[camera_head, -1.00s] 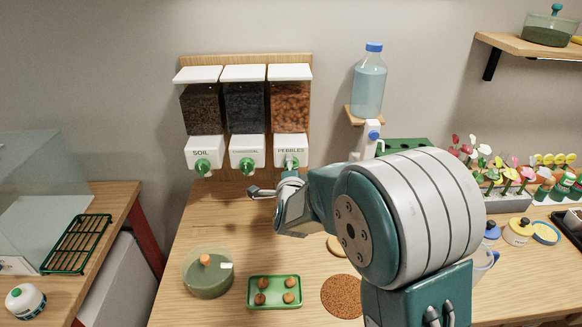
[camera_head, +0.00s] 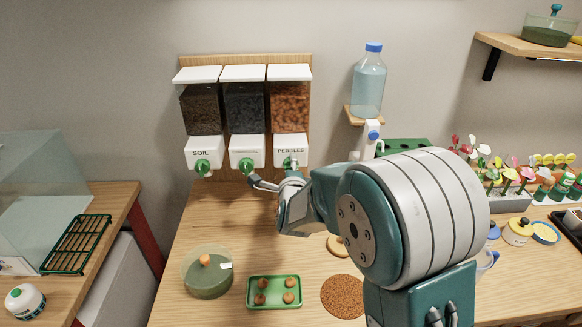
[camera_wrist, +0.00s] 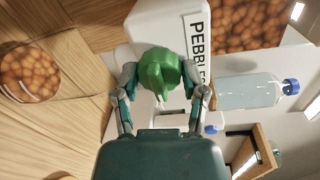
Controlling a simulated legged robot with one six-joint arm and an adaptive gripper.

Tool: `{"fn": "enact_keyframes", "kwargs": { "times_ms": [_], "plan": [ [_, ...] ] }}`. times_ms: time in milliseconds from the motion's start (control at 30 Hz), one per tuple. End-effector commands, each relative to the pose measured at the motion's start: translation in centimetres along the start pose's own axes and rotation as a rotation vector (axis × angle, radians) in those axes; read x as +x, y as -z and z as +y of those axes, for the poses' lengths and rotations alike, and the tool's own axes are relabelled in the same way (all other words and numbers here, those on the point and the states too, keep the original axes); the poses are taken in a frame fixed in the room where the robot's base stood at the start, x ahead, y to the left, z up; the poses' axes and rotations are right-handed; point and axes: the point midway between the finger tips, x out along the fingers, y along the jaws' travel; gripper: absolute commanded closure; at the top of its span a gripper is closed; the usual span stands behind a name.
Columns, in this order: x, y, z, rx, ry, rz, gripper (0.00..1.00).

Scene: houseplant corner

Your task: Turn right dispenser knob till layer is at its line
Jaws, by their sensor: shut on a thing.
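The right dispenser, labelled PEBBLES (camera_head: 290,150), hangs on the wall with brown pebbles (camera_head: 289,115) in its clear hopper. Its green knob (camera_wrist: 160,72) sits between the fingers of my gripper (camera_wrist: 161,84) in the wrist view. The fingers are shut on the knob from both sides. In the head view my arm partly covers the area below this dispenser. A round clear vessel (camera_wrist: 30,72) with a layer of pebbles shows in the wrist view, on the wooden table. I cannot make out a fill line on it.
The soil dispenser (camera_head: 203,152) and the middle dispenser (camera_head: 246,150) hang left of it. A water bottle (camera_head: 369,85) stands on a small bracket to the right.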

Motion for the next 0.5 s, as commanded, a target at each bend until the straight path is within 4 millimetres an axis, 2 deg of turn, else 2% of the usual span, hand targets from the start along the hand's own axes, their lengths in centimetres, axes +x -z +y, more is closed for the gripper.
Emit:
{"fn": "enact_keyframes", "kwargs": {
  "times_ms": [33,167,200,233,267,500],
  "plan": [
    [-0.11,0.11,0.68,-0.003,-0.017,0.002,0.93],
    [-0.12,0.11,0.71,-0.004,-0.017,0.002,0.93],
    [-0.12,0.12,0.70,-0.004,-0.017,0.002,0.27],
    [-0.12,0.12,0.68,-0.004,-0.017,0.002,0.14],
    [-0.11,0.11,0.65,-0.004,-0.016,0.002,0.10],
    [-0.06,0.06,0.33,-0.002,-0.008,0.001,0.10]
  ]
}}
